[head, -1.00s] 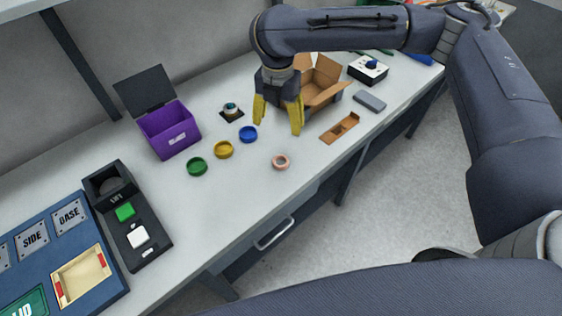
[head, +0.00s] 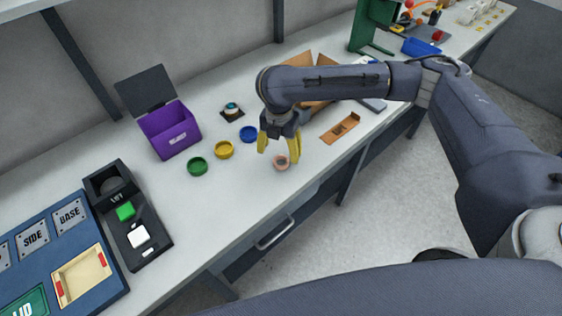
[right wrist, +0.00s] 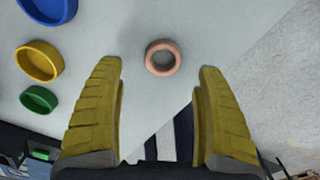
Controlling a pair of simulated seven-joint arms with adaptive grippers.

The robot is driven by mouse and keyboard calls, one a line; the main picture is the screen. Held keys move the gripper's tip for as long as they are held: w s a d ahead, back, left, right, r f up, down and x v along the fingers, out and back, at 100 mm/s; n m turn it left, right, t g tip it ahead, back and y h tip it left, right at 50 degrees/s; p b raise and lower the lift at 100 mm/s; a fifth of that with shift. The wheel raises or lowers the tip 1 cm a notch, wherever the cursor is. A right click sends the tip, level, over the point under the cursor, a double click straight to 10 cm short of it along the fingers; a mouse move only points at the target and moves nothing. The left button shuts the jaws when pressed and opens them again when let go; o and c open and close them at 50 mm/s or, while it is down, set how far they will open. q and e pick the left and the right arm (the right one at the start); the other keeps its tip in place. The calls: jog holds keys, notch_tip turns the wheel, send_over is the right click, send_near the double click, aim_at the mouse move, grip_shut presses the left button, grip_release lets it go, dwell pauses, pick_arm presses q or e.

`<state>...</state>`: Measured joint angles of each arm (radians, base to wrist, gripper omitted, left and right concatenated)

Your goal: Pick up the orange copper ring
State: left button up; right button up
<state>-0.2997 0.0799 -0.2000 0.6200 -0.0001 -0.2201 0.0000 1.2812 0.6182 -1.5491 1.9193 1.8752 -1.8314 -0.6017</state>
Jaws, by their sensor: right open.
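The orange copper ring (head: 281,163) lies flat on the light table near its front edge. In the right wrist view the ring (right wrist: 163,58) sits just beyond the fingertips, midway between them and touching neither as far as I can see. The right wrist view shows the same gripper (right wrist: 157,75) open and empty. My left gripper is not in view.
A blue ring (head: 248,134), a yellow ring (head: 224,149) and a green ring (head: 197,166) lie left of my right gripper. A purple box (head: 170,134) stands further left. A brown cardboard piece (head: 341,128) lies to the right, and a cardboard box (head: 322,92) is behind my arm.

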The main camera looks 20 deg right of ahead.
aim_at(281, 164)
jog(key=shift+d+f, duration=0.2)
jog(key=shift+f, duration=2.3)
jog(key=shift+c, duration=0.4)
jog(key=c, duration=1.4)
jog(key=shift+r, duration=0.1)
